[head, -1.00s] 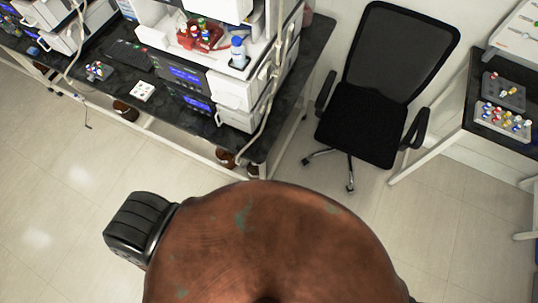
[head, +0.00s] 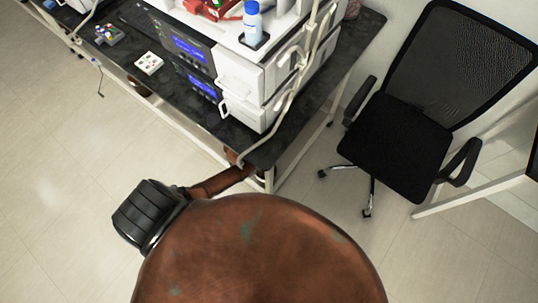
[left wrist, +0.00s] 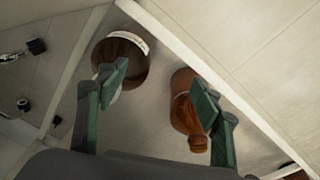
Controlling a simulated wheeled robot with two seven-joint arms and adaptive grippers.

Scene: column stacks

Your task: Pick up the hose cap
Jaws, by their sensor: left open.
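I cannot pick out the hose cap for certain in either view. In the left wrist view my left gripper (left wrist: 159,88) is open, its two green-grey fingers spread apart with nothing held between them. A brown bottle with a white label (left wrist: 128,52) is partly behind the left finger, and a small white patch shows beside that finger. A lighter amber bottle (left wrist: 183,92) with a narrow neck is partly behind the right finger. In the head view the left gripper is hidden, around the near corner of the dark bench (head: 268,152). My right gripper is not in view.
White instruments (head: 247,75) and a blue-capped bottle (head: 252,22) stand on the bench. A pale tube (head: 299,82) hangs down its near end. A black office chair (head: 400,145) stands to the right. Open tiled floor (head: 60,180) is at left.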

